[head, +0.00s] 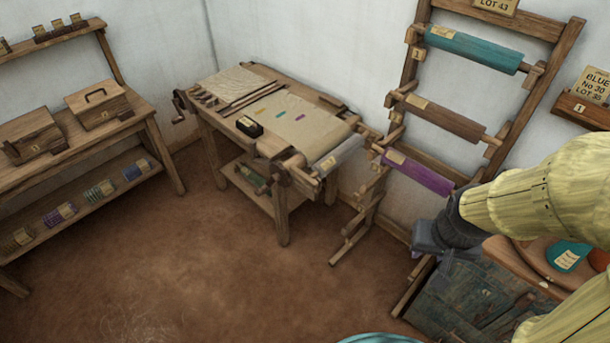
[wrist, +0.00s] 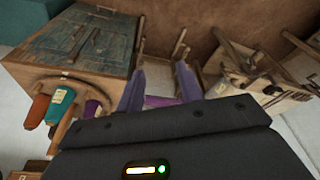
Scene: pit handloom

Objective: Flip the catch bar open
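I cannot pick out the catch bar with certainty in either view. The loom (head: 205,112) stands against the back wall, with a pale roller (head: 338,157) and small wooden fittings at its front right end. A wooden rack (head: 408,60) beside it holds a teal roll (head: 473,48), a brown roll (head: 445,118) and a purple roll (head: 415,172). My gripper (wrist: 160,90) is open and empty in the wrist view, its two fingers well apart. The purple roll (wrist: 160,101) shows beyond the gap, apart from the fingers as far as I can tell. In the head view my gripper is right of the rack's foot.
A worn blue-green chest (head: 465,295) stands at lower right, below my arm; it also shows in the wrist view (wrist: 85,40). A bench (head: 140,112) with boxes stands at left. The brown floor between is clear.

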